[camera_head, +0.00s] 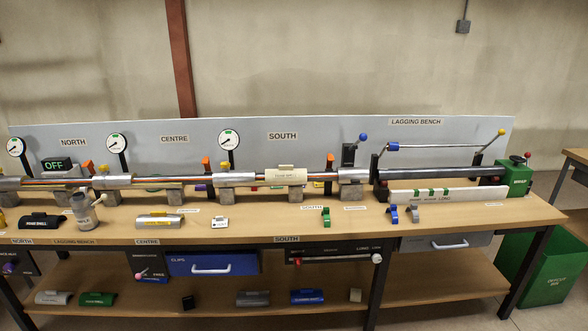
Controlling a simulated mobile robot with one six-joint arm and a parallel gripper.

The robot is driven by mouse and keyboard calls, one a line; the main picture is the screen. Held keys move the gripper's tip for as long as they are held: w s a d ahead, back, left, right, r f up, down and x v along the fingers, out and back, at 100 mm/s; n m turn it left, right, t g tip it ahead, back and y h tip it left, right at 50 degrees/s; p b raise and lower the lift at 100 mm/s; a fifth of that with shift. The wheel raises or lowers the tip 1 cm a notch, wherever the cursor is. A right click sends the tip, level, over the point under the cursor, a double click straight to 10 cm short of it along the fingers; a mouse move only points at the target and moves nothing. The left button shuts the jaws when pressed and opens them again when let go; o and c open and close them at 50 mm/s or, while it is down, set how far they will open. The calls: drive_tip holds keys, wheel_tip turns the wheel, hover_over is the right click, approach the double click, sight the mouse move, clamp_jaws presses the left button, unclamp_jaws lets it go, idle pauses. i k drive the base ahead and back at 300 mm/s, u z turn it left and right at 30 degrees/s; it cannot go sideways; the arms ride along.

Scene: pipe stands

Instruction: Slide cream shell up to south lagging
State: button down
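A cream shell (286,175) with a small label sits on the pipe in the south section, above a grey pipe stand. Silver lagging (234,179) covers the pipe to its left, with a short stretch between that I cannot make out clearly. More silver lagging (355,176) lies to its right, and bare pipe (322,177) shows between them. The SOUTH sign (283,136) is on the back panel behind. My gripper is not in view.
A grey pot (84,210), a dark shell (40,220), a green clip (326,216) and a blue clip (394,214) stand on the bench (260,222). Orange flags (330,165) rise behind the pipe. A green machine (516,177) is at the right end. The bench front before the south section is mostly clear.

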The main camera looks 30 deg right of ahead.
sight(285, 173)
drive_tip(key=i, duration=0.95)
drive_tip(key=z, duration=0.05)
